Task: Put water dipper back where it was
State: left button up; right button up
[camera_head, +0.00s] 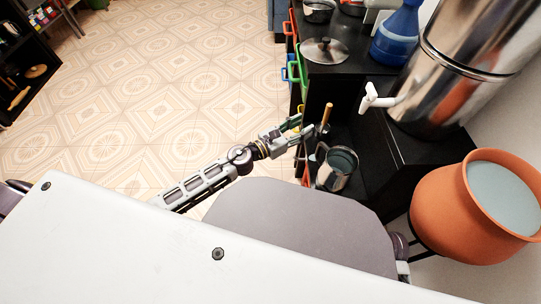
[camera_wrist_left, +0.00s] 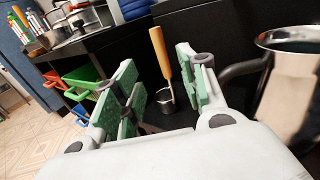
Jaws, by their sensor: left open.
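The water dipper has a wooden handle (camera_head: 327,116) and a small metal cup, which shows in the left wrist view (camera_wrist_left: 166,101). It stands nearly upright on a low black shelf. My left gripper (camera_head: 303,130) is open and empty, just short of the handle. In the left wrist view the handle appears between its green-padded fingers (camera_wrist_left: 154,74), with no contact visible. A metal pitcher (camera_head: 338,168) with a dark handle stands close to the dipper; it also shows in the left wrist view (camera_wrist_left: 291,88). My right gripper is not in view.
A steel cylinder (camera_head: 455,75) with a white tap (camera_head: 377,98) stands on the black counter. An orange pot (camera_head: 446,212) of water is at right. Open tiled floor (camera_head: 150,90) lies left.

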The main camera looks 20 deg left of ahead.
pick_arm(q)
jog(key=s+a+f+n+y, duration=0.25)
jog(key=a+n+y, duration=0.25)
jog(key=n, duration=0.8)
jog(key=s+a+f+n+y, duration=0.2)
jog(key=a+f+n+y, duration=0.25)
jog(key=n, duration=0.85)
jog(key=s+f+n+g, duration=0.4)
jog(key=s+n, duration=0.3)
jog(key=s, duration=0.2)
jog(key=s+d+f+n+g+h, duration=0.1)
jog(key=s+f+n+g, duration=0.4)
jog(key=s+n, duration=0.3)
jog(key=shift+s, duration=0.5)
